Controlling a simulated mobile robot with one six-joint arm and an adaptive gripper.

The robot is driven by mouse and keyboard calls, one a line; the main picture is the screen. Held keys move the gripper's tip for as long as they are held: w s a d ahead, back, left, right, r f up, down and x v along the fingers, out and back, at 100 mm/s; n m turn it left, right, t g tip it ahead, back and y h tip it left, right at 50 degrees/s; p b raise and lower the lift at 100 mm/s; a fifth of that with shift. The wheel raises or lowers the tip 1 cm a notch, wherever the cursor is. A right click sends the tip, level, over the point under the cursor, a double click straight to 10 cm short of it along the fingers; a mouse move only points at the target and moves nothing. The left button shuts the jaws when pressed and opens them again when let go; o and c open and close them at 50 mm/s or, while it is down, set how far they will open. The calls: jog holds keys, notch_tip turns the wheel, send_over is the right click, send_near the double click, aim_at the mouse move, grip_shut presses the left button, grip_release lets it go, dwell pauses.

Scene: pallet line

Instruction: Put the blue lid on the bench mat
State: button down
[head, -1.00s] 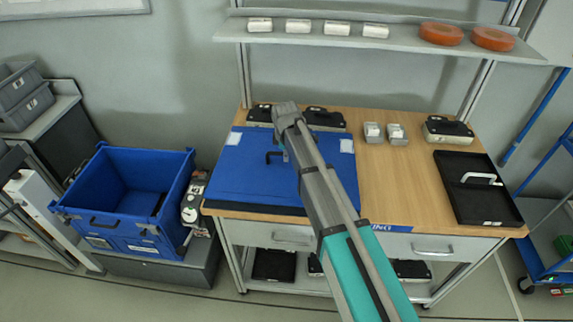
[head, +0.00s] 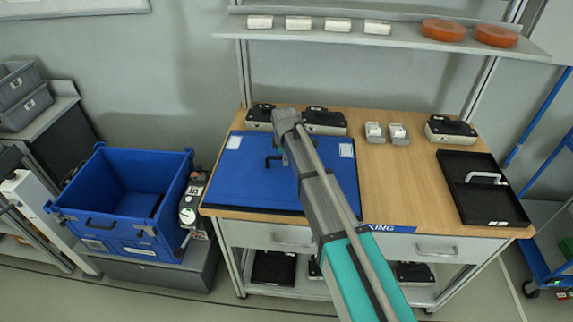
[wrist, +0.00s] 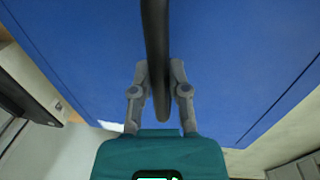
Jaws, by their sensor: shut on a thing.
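The blue lid (head: 240,180) lies flat over the left part of the workbench, with white labels near its far corners. Its dark handle (wrist: 156,50) runs between my fingers in the wrist view. My gripper (wrist: 159,72) is shut on this handle; in the head view my arm hides the fingers and part of the lid. A thin dark edge of the bench mat (head: 250,210) shows along the lid's front side; the rest is covered. I cannot tell whether the lid fully touches the mat.
Behind the lid stand dark-topped devices (head: 324,121). Two small grey bins (head: 398,135) and a black tray with a white handle (head: 480,205) are to the right. An open blue crate (head: 90,210) stands left of the bench. Bare wood lies between lid and tray.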

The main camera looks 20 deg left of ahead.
aim_at(286, 171)
jog(key=shift+f, duration=0.4)
jog(key=c, duration=0.6)
grip_release()
jog(key=shift+c, duration=0.2)
jog(key=shift+r, duration=0.15)
notch_tip(286, 171, up, 12)
jog(key=s+p, duration=0.1)
jog(key=p, duration=1)
jog(key=shift+s+d, duration=0.2)
jog(key=shift+s, duration=0.1)
jog(key=shift+p, duration=0.3)
